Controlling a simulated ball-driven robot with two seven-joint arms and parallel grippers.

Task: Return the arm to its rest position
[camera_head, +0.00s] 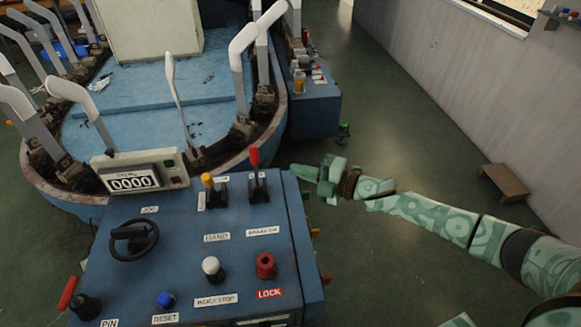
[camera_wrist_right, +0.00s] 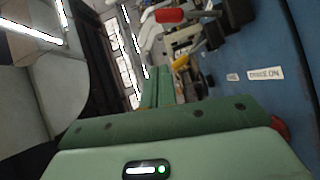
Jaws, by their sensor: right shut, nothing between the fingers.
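My right gripper (camera_head: 322,177) is pale green. It hangs over the floor just right of the blue control panel (camera_head: 190,240), and its arm comes in from the right edge. Its fingers are shut with nothing between them, and they also show shut in the right wrist view (camera_wrist_right: 158,85). The nearest control is the red-knobbed lever (camera_head: 254,157) to its left, and the gripper is apart from it. A red knob also shows in the wrist view (camera_wrist_right: 170,15). My left gripper is not in view.
White sock forms (camera_head: 243,45) stand around the blue machine. A brown stool (camera_head: 504,183) stands by the wall. The floor at right is mostly clear.

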